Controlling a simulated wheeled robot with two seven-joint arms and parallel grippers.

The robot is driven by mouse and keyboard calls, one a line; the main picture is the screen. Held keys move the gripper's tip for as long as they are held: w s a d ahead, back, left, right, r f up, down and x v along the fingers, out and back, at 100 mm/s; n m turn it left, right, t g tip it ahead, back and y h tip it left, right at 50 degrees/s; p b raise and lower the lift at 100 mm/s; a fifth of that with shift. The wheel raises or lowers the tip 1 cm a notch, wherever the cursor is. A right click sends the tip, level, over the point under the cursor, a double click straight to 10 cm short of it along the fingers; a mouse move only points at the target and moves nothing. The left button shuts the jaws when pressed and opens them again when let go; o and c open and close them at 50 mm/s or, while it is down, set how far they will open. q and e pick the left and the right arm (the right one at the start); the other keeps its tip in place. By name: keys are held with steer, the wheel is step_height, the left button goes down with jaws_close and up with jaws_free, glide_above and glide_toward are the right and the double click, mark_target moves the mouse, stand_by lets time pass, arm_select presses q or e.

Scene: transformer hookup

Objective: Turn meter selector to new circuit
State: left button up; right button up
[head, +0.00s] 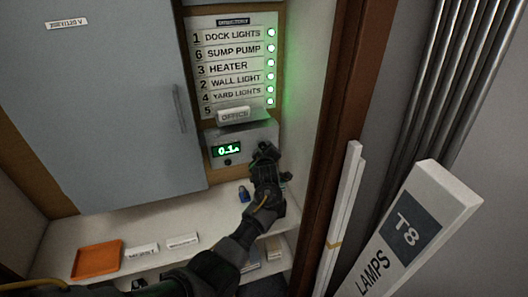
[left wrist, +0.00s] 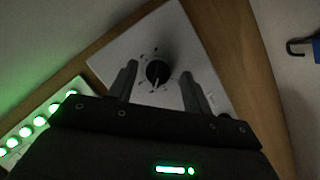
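The meter (head: 215,138) is a grey box with a lit green display (head: 228,150) reading about 0.1, below the circuit list in the head view. In the left wrist view, the selector is a round black knob (left wrist: 157,71) with a pale pointer mark, on a light plate (left wrist: 150,38) with small marks around it. My left gripper (head: 264,150) is at the right side of the meter and hides the knob in the head view. In the left wrist view its two fingers (left wrist: 160,82) are apart, one on each side of the knob; contact cannot be told. My right gripper is not in view.
The directory panel (head: 232,65) lists several circuits with green lights; an OFFICE label (head: 233,115) sits at its bottom. A grey cabinet (head: 110,100) stands left. A shelf (head: 60,240) below holds an orange tray (head: 97,259) and labels. A T8 lamps box (head: 410,232) stands right.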

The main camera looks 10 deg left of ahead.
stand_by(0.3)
arm_select(q)
steer(key=s+d+n+t+h+b, duration=0.1)
steer(key=s+d+n+t+b, duration=0.15)
steer(key=s+n+b, duration=0.55)
steer(key=s+a+f+m+g+h, duration=0.2)
steer(key=s+f+m, duration=0.4)
steer(key=s+f, duration=0.3)
steer(key=s+a+f+m+g+h+b, duration=0.1)
steer(key=s+f+m+g+h, duration=0.1)
steer(key=s+f+m+g, duration=0.2)
steer(key=s+f+m, duration=0.3)
steer(key=s+f, duration=0.2)
steer(key=s, duration=0.1)
steer(key=shift+s+a, duration=0.35)
steer(key=shift+s, duration=0.05)
